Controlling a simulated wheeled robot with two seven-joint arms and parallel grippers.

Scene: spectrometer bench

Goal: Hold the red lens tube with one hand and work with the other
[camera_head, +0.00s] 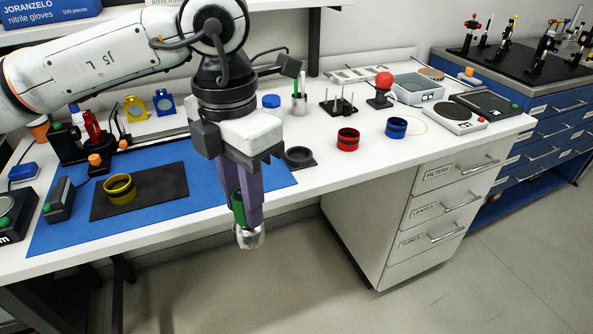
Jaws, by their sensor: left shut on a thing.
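The red lens tube (348,140) stands upright on the white bench, right of my left arm. It looks like a short red ring with black bands. My left gripper (247,205) points down in front of the bench's front edge. It is shut on a green piece (237,204) with a clear, shiny lower end; the fingers hide much of it, so I cannot tell exactly what it is. The gripper is apart from the red lens tube. A blue lens tube (396,128) and a yellow one (120,188) also stand on the bench. My right gripper is out of view.
The yellow tube is on a dark pad (160,190) over a blue mat (80,228). A black round holder (299,157) stands left of the red tube. A red ball on a stand (384,80) and a scale (454,117) are behind.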

